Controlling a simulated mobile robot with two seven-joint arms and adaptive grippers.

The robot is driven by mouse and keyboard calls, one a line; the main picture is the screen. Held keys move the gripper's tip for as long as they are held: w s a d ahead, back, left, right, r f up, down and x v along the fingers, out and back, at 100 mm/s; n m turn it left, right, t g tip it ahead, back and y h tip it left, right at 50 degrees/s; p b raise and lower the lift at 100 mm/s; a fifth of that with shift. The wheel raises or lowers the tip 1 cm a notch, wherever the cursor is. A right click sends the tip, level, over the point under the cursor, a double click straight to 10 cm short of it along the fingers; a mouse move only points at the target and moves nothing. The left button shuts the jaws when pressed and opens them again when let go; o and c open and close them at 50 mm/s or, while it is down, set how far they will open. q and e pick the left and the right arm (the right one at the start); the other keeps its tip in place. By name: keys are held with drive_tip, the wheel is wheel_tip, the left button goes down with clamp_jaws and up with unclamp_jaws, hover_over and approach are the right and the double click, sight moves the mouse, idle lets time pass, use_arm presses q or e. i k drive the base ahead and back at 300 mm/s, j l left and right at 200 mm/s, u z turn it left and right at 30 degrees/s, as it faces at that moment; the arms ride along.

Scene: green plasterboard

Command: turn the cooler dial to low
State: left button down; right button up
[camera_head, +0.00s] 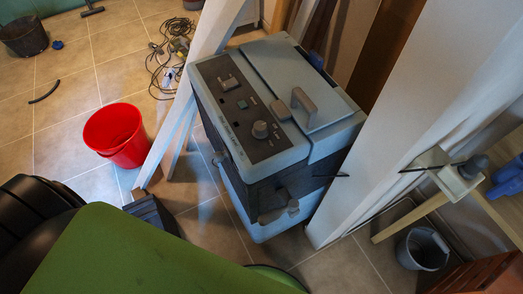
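The cooler (213,122) is a grey-blue box standing on the tiled floor in the middle of the head view. Its top has a dark control panel (265,150) on the left half and a lid with a raised grey handle (304,100) on the right half. A round grey dial (260,129) sits on the panel near its front end. A square button and a rectangular switch (229,83) lie farther back. The dial's pointer direction and the markings are too small to read. Nothing touches the dial. Neither of my grippers can be made out.
A white slanted post (205,55) stands left of the cooler and a broad white post (398,110) close on its right. A red bucket (116,135) and tangled cable (164,70) lie left. A grey bucket (422,249) stands right. A green surface (140,255) fills the lower left.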

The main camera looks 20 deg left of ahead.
sight(260, 131)
drive_tip(key=i+l+u, duration=0.1)
drive_tip(key=u, duration=0.25)
drive_tip(key=l+u, duration=0.15)
drive_tip(key=u, duration=0.2)
drive_tip(key=i+l+u, duration=0.1)
drive_tip(key=u, duration=0.25)
drive_tip(key=l, duration=0.1)
